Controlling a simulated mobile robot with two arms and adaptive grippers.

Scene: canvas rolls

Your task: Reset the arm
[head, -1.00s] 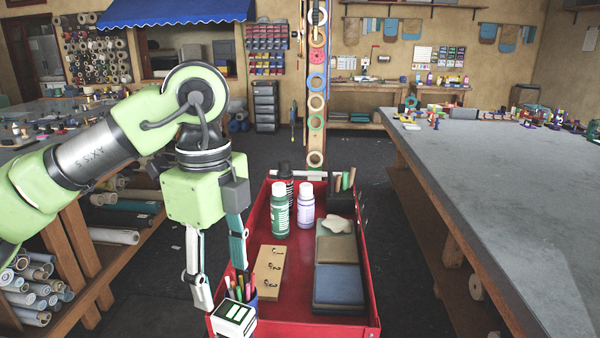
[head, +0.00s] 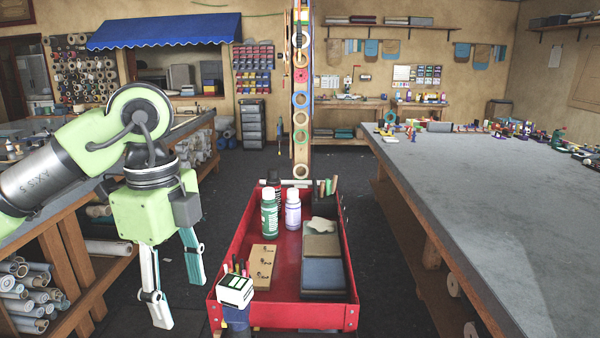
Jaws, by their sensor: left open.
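My left gripper (head: 180,302) hangs from the green arm at the left of the head view, its two fingers pointing down and spread apart. Nothing is between them. It is over the floor, left of the red cart (head: 336,318) and apart from it. My right gripper does not show.
The cart holds a green bottle (head: 269,212), a white bottle (head: 293,211), a wooden block (head: 263,266) and folded cloths (head: 324,274). A pen cup (head: 236,316) is at its front left corner. A grey-topped table (head: 470,190) stands right. Fabric rolls (head: 27,290) fill a left shelf.

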